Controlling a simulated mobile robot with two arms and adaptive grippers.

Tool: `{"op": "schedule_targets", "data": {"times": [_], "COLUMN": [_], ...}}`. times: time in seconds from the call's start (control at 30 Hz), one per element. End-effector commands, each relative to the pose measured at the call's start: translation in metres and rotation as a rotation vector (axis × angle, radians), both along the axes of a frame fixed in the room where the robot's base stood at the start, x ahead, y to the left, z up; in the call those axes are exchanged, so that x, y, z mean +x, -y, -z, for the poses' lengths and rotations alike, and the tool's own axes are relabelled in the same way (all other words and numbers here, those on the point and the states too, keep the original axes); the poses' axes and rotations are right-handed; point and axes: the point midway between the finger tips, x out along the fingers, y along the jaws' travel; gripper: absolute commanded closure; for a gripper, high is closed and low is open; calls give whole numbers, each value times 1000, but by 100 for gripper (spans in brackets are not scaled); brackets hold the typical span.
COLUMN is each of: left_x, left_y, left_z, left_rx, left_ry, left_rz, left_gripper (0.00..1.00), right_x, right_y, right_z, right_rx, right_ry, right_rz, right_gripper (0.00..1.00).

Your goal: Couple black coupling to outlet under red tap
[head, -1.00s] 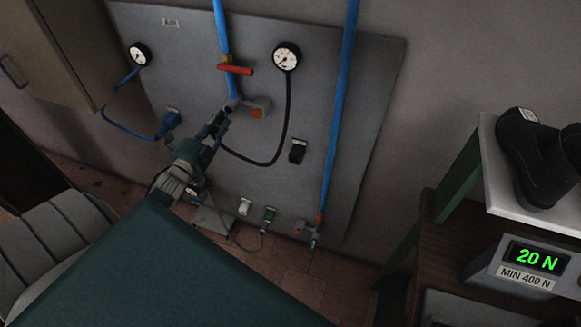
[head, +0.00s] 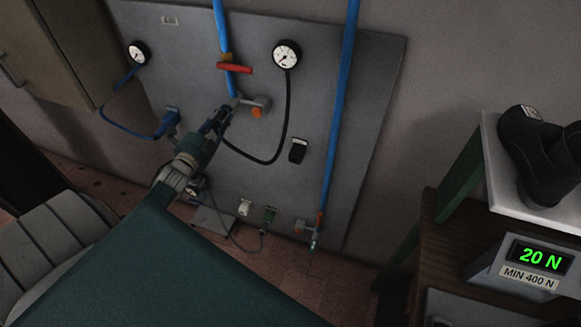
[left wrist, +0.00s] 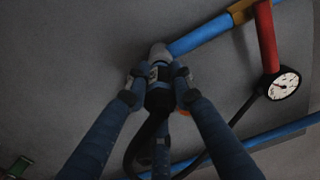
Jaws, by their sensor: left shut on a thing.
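The red tap (head: 235,68) sits on the left blue pipe, and the grey outlet (head: 238,99) is below it. My left gripper (head: 224,114) is just below and left of the outlet. The red tap handle (left wrist: 266,40) is at upper right there. My right gripper is not in view.
The black hose (head: 270,161) loops to the right gauge (head: 286,54). A blue coupling (head: 172,118) hangs at left, and a black holder (head: 298,150) is on the panel. A second blue pipe (head: 340,110) stands right. A display (head: 538,257) reads 20 N.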

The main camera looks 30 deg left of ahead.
Motion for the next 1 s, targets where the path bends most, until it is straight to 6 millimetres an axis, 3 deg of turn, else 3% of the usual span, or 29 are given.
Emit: {"op": "schedule_targets", "data": {"times": [0.57,0.6,0.7,1.0], "left_x": [12,12,12,11], "left_y": [-3,-3,-3,-3], "left_z": [-1,-1,-1,0], "left_rx": [1,1,1,0], "left_ry": [3,3,3,-1], "left_rz": [0,0,0,0], "left_gripper": [100,75,55,55], "right_x": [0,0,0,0], "right_y": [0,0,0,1], "right_z": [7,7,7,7], "right_rx": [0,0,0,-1], "right_ry": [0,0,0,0], "right_rz": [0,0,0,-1], "right_gripper": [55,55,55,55]}}
